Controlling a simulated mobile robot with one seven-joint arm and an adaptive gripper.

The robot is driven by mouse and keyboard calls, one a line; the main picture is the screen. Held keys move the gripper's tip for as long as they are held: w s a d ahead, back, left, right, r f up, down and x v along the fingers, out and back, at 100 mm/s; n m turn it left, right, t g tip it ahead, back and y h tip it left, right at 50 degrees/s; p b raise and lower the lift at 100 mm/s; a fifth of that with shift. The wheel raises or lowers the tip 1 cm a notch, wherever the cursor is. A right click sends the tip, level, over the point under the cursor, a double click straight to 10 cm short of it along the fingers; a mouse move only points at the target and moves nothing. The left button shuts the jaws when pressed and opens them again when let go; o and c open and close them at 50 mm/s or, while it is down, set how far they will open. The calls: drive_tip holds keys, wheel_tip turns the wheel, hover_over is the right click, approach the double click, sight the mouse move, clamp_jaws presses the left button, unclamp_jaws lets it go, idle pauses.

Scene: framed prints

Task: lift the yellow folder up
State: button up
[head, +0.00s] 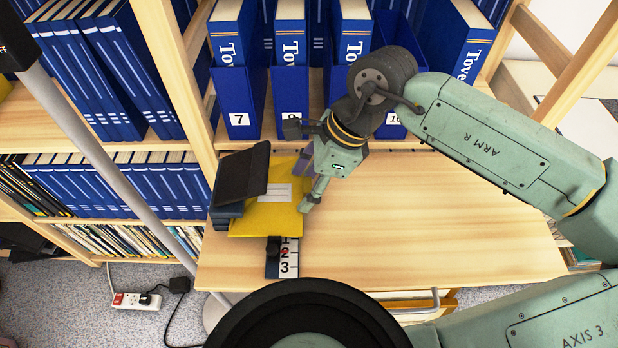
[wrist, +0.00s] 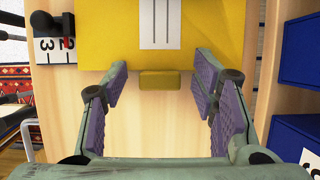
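The yellow folder (head: 268,219) lies on the wooden desk, with a white lined label on it. In the wrist view the yellow folder (wrist: 112,32) fills the top middle, and a small yellow tab (wrist: 160,80) sticks out from its near edge. My gripper (head: 307,182) is at the folder's right side in the head view. In the wrist view my gripper (wrist: 152,88) is open, its purple-padded fingers spread on either side of the tab. Nothing is held between them, and contact with the folder cannot be told.
Dark folders or books (head: 240,180) lie at the folder's left, one tilted. A numbered strip (head: 282,258) with a black knob is just in front. Blue binders in numbered holders (head: 240,102) stand behind. The desk (head: 430,220) is clear to the right.

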drive_tip(key=c, duration=1.2)
drive_tip(key=shift+d, duration=0.2)
